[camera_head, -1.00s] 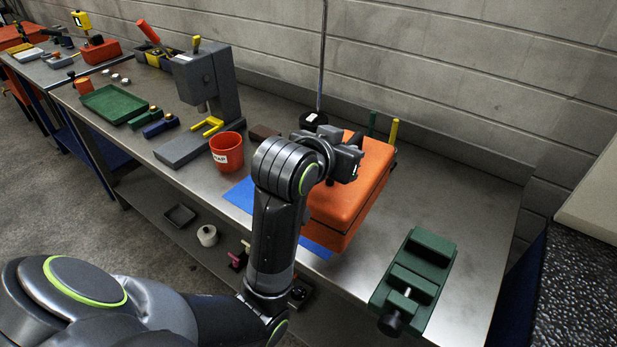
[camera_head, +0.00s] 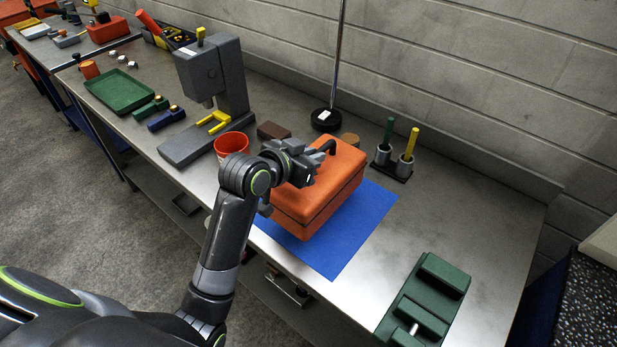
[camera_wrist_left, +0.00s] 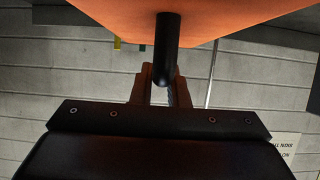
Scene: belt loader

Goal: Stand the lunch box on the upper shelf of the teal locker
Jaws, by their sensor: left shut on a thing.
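The lunch box (camera_head: 335,185) is an orange box with a dark handle, over the blue mat (camera_head: 360,225) on the metal bench. I cannot tell whether its underside clears the mat. My left gripper (camera_head: 315,158) is at the handle on its top and shut on it. In the left wrist view the gripper's fingers (camera_wrist_left: 160,88) close around the dark handle (camera_wrist_left: 167,50), with the orange lunch box (camera_wrist_left: 225,20) filling the top of the picture. The teal locker is not in view, nor is my right gripper.
A red cup (camera_head: 231,145) and a grey press (camera_head: 215,90) stand left of the lunch box. A round-based pole (camera_head: 326,118) and a two-cup holder with green and yellow sticks (camera_head: 395,162) stand behind. A green vise (camera_head: 428,300) sits at front right.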

